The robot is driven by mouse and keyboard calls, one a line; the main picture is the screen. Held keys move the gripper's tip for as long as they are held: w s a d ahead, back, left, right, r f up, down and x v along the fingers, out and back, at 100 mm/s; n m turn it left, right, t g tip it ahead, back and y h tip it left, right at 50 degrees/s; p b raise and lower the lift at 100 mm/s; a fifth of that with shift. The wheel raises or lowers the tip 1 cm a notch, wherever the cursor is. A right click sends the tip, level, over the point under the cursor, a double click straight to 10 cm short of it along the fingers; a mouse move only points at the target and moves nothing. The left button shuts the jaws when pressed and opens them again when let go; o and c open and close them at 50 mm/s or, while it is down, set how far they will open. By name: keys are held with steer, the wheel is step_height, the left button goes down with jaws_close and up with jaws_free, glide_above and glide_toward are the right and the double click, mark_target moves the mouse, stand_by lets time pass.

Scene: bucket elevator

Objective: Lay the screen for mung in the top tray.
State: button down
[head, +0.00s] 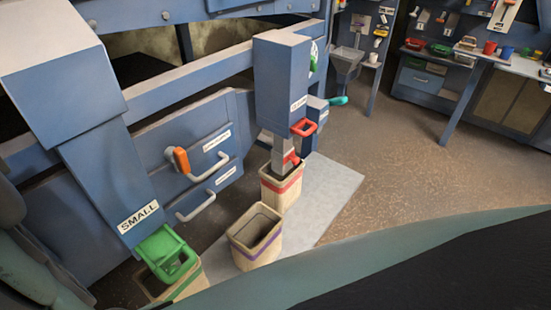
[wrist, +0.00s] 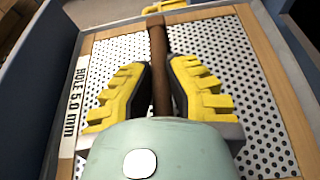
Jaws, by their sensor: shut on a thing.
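In the wrist view my gripper (wrist: 160,75) is shut on the brown bar handle (wrist: 159,45) that runs along the middle of a screen. The screen (wrist: 228,45) is a white plate with round dark holes in a wooden frame. Its label (wrist: 75,95) reads "HOLE 5.0 mm". Blue-grey walls of a tray (wrist: 42,85) show around the screen, close to its frame. I cannot tell whether the screen rests on the tray floor or hangs a little above it. My gripper hides part of the plate. The head view shows neither my gripper nor the screen.
In the head view a blue machine has a "SMALL" chute (head: 100,185) with a green gate (head: 167,252) and another chute (head: 282,85) with a red gate (head: 303,127). Several buckets, including a purple-banded one (head: 240,242), stand below. Open floor (head: 400,150) lies to the right.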

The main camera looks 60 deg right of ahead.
steer(key=shift+w, duration=0.1)
steer(key=c, duration=1.1)
jaws_free()
steer(key=shift+o, duration=0.4)
steer(key=shift+d+f, duration=0.1)
steer(key=v, duration=1.1)
steer(key=shift+d, duration=0.1)
steer(key=shift+d+r, duration=0.3)
steer(key=shift+d, duration=0.05)
